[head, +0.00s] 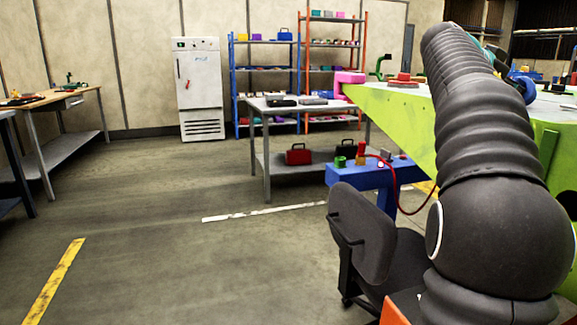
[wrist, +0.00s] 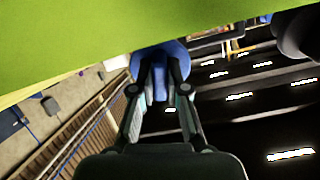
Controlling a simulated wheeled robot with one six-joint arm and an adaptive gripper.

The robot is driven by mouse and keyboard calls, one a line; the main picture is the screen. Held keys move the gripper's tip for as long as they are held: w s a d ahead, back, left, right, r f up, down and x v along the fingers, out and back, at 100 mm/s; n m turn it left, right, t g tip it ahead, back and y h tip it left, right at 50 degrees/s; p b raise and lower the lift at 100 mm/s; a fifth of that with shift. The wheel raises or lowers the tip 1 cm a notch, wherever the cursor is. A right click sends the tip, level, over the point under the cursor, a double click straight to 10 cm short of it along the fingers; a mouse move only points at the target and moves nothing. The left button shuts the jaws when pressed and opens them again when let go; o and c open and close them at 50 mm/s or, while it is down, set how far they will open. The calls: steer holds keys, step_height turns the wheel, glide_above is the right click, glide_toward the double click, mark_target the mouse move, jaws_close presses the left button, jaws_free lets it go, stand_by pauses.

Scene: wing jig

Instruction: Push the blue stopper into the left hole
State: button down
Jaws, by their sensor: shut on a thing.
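The blue stopper (wrist: 161,49) is at the top middle of the wrist view, with a wide round part beyond the fingertips. My gripper (wrist: 161,72) is shut on it, one finger on each side. The stopper's upper edge meets or overlaps the edge of the green wing panel (wrist: 70,35); whether they touch I cannot tell. In the head view the green wing panel (head: 395,112) is on the right, partly behind my arm. No hole shows in either view, and my gripper is hidden or unclear in the head view.
A dark chair (head: 365,235) stands beside my arm, near a blue bench (head: 352,178) with a red cable. A grey table (head: 285,108) holds dark items and has a red toolbox (head: 299,154) below. The floor (head: 170,230) at the left is clear.

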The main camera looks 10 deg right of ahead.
steer(key=shift+a+r, duration=0.25)
steer(key=shift+a, duration=0.2)
